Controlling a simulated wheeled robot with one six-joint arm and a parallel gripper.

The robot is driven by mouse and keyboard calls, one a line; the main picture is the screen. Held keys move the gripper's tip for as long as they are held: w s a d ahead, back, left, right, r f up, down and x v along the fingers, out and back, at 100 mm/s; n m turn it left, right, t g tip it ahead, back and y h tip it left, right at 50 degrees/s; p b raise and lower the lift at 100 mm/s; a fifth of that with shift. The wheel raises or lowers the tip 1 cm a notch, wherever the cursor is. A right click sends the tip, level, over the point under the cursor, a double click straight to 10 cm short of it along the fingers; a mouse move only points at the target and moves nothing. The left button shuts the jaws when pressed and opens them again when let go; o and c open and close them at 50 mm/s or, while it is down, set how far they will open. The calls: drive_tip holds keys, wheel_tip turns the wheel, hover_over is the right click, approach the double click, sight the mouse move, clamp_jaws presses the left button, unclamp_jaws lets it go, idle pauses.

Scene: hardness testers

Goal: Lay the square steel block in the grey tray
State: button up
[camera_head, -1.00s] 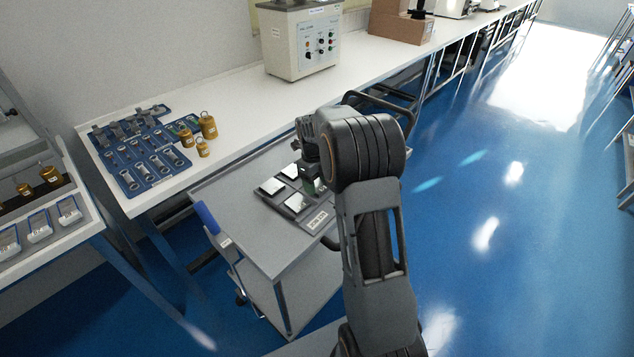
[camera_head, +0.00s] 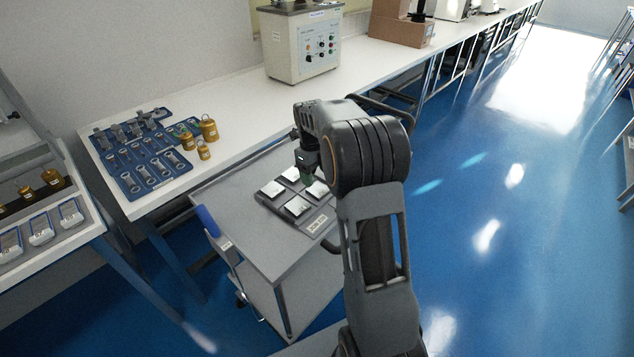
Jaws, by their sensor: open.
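A grey tray (camera_head: 268,203) with a label on its front edge lies on the trolley top. I cannot tell which one the task names. My gripper (camera_head: 307,180) points down just above the tray, close to the right block. It is open, with nothing seen in it. My arm and gripper hide part of the tray's right side.
The grey trolley (camera_head: 262,245) has a blue handle (camera_head: 207,220) and free room at its left and front. Behind it a white bench (camera_head: 235,110) holds a blue tool mat (camera_head: 150,165), brass weights (camera_head: 208,129) and a tester (camera_head: 302,45).

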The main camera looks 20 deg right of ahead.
wheel_tip(320, 180, up, 7)
drive_tip(key=s+a+r+n+t, duration=0.1)
drive_tip(key=s+a+r+n, duration=0.25)
drive_tip(key=s+n, duration=0.4)
drive_tip(key=s+a+f+n+t, duration=0.1)
drive_tip(key=s+a+f+n, duration=0.1)
drive_tip(key=s+n, duration=0.5)
drive_tip(key=s+a+f+n+t, duration=0.2)
drive_tip(key=s+a+n, duration=0.3)
drive_tip(key=n, duration=1.2)
drive_tip(key=shift+s+f+y+p, duration=0.35)
drive_tip(key=shift+s+f, duration=0.15)
drive_tip(key=shift+s, duration=0.75)
